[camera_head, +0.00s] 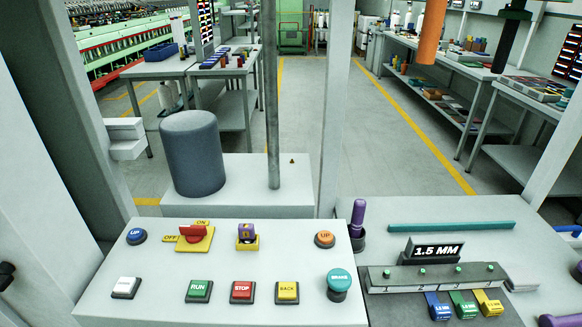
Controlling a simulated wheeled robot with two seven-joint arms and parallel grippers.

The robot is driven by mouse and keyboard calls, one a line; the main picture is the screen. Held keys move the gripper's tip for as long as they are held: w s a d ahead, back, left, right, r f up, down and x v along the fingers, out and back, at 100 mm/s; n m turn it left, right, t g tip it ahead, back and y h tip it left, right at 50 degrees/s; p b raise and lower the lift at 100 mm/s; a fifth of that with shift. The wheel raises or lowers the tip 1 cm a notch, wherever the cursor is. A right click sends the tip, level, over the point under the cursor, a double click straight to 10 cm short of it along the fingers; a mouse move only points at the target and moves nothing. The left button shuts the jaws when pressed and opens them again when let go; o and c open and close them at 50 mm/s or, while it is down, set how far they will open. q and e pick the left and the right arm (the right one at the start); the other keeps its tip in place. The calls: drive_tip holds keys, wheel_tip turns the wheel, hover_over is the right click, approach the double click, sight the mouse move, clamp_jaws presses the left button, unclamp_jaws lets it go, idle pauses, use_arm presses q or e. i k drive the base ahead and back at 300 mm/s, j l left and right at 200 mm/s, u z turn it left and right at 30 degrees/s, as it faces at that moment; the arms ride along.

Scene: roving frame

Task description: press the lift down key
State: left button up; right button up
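A pale control panel (150,262) fills the lower left and middle, with several keys on it. A round blue key (136,236) and a round orange key (325,239) both appear to read UP. A white square key (125,287) sits at the front left; its label is too small to read. A purple block (247,231) on a yellow base stands at the back middle; its mark is unclear. No key legibly reads lift down.
The panel also has a red switch (192,233), green RUN (198,291), red STOP (242,291), yellow BACK (287,292) and a raised teal knob (339,282). A purple handle (358,215) stands at its right. A grey post (271,110) rises behind.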

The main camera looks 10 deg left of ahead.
sight(125, 286)
drive_tip(key=u, duration=1.7)
